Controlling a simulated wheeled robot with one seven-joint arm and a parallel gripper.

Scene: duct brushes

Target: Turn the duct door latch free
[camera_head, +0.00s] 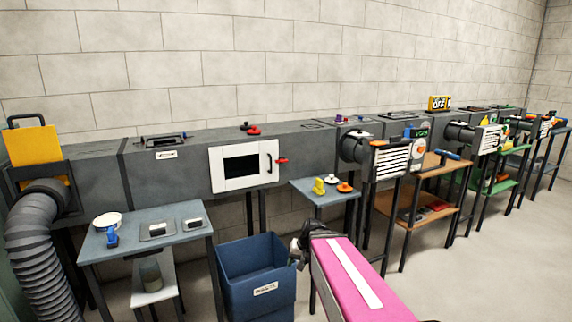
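The duct door (217,170) is a white frame around a dark window, set in the front of the long grey duct. It looks shut. A dark curved handle is on its right side. The red latch (281,160) is at the door's right edge and points to the right, roughly level. My gripper (298,256) is dark and small in view, at the end of my pink arm. It is below and to the right of the door, well apart from the latch, beside the blue bin. Its fingers are too small to tell open from shut.
A blue bin (250,290) stands below the door. A small table (322,197) with yellow and orange parts is right of the door. A grey-blue table (150,250) and a ribbed hose (40,240) are at left. More duct units and shelves line the right.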

